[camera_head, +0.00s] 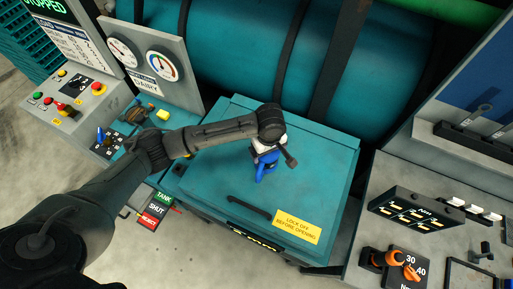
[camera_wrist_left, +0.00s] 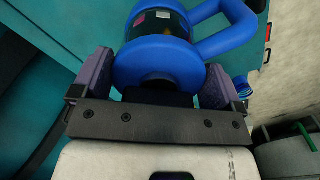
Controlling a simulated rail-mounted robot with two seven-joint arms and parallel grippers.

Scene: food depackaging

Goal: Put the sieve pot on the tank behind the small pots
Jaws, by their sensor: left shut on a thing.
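A blue handled pot, which looks like the sieve pot (camera_head: 265,173), is in my left gripper (camera_head: 265,156) above the teal lid. In the left wrist view, the blue pot (camera_wrist_left: 158,68) has a dark middle band and a loop handle at the right. The purple fingers of the left gripper (camera_wrist_left: 155,83) are closed on either side of its rounded blue end. A large teal cylindrical tank (camera_head: 250,50) lies at the back with dark straps. I cannot make out the small pots. My right gripper is not in view.
A teal chest lid (camera_head: 225,150) has a dark handle (camera_head: 248,206) and a yellow label (camera_head: 297,228). A gauge panel (camera_head: 150,60) and button box (camera_head: 75,100) stand at the left. A grey console (camera_head: 415,240) with orange knobs (camera_head: 403,263) stands at the right.

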